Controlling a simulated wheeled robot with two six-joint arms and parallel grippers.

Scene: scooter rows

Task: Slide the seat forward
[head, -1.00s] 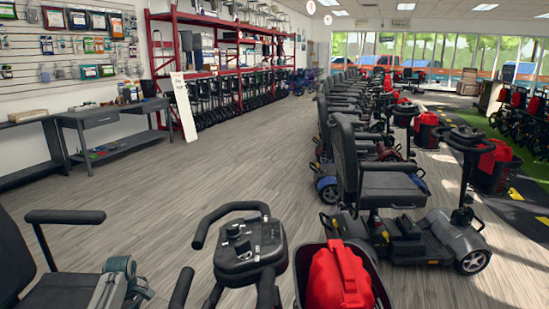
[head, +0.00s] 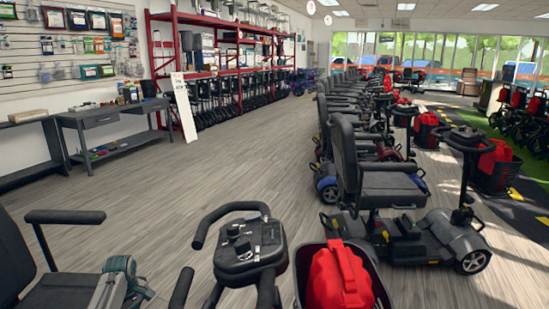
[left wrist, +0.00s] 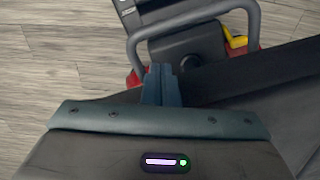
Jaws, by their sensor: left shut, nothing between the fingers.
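In the head view a dark seat (head: 60,292) with a black armrest (head: 66,217) stands at the lower left, cut off by the frame. Another black scooter seat (head: 392,186) faces right on a grey scooter (head: 440,238). In the left wrist view my left gripper (left wrist: 162,84) is shut and empty. Beyond its tips are a grey bent bar (left wrist: 190,24), a dark housing (left wrist: 188,52) and a yellow piece (left wrist: 236,41). A broad dark panel (left wrist: 275,68) lies to the right; I cannot tell whether it is the seat. My right gripper is not in view.
A scooter tiller (head: 249,248) and a black basket (head: 372,268) with a red bag (head: 338,275) stand close in front. A grey bench (head: 110,118) and red shelving (head: 225,62) line the left wall. The middle floor (head: 190,190) is clear.

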